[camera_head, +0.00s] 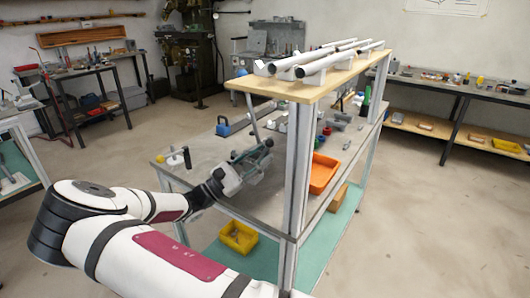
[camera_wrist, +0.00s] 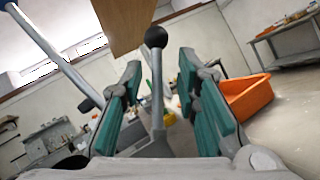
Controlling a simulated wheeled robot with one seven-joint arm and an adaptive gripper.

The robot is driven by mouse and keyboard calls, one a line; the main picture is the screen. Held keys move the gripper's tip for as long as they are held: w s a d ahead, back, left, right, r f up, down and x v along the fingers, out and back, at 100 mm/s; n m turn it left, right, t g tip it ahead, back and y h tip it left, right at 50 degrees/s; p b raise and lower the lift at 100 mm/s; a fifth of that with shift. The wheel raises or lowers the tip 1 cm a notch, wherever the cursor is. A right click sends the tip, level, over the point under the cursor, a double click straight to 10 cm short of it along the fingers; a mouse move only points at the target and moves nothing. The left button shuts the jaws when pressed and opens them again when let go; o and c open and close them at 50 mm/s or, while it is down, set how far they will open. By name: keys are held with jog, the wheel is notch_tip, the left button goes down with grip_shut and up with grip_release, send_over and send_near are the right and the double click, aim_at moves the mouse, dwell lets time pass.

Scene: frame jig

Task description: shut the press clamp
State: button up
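In the wrist view a grey lever with a black ball knob (camera_wrist: 156,38) stands upright, seemingly the press clamp's handle. My gripper (camera_wrist: 160,75) is open, with one teal finger pad on each side of the lever. Gaps show between the lever and both pads. The lever's foot and the clamp's body are mostly hidden behind my gripper's own parts. In the head view my gripper (camera_head: 260,154) is over the bench top (camera_head: 205,153), left of the front post. The clamp cannot be clearly told there.
An upper shelf (camera_head: 305,89) carrying metal tubes overhangs the bench, with a post (camera_head: 298,165) right of my gripper. An orange bin (camera_head: 322,172) lies beyond it. A blue-handled object (camera_head: 223,128) and a black-handled one (camera_head: 187,157) stand to the left. A yellow bin (camera_head: 240,237) sits below.

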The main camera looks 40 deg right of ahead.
jog(key=w+a, duration=0.1)
jog(key=a, duration=1.1)
jog(key=shift+w+a+f, duration=0.15)
jog(key=shift+w+a, duration=0.15)
jog(key=shift+w, duration=0.1)
jog(key=shift+d, duration=0.1)
grip_shut()
jog(key=s+d+n+t+y+p, duration=0.1)
jog(key=s+n+y+p, duration=0.25)
jog(key=n, duration=0.65)
jog(key=s+d+n+y+p, duration=0.25)
jog(key=n+y+p, duration=0.2)
jog(key=n, duration=0.55)
jog(key=x, duration=0.2)
jog(key=p+x, duration=0.1)
jog(key=x, duration=0.5)
jog(key=shift+s+d+r, duration=0.25)
jog(key=shift+s+r, duration=0.1)
jog(key=shift+s, duration=0.1)
jog(key=shift+w+d+r, duration=0.1)
jog(key=shift+w+r, duration=0.15)
jog(key=shift+w, duration=0.35)
jog(key=shift+w+r, duration=0.25)
jog(key=shift+w, duration=0.35)
jog(key=shift+w+d+r, duration=0.1)
jog(key=shift+w+r, duration=0.15)
jog(key=shift+w, duration=0.35)
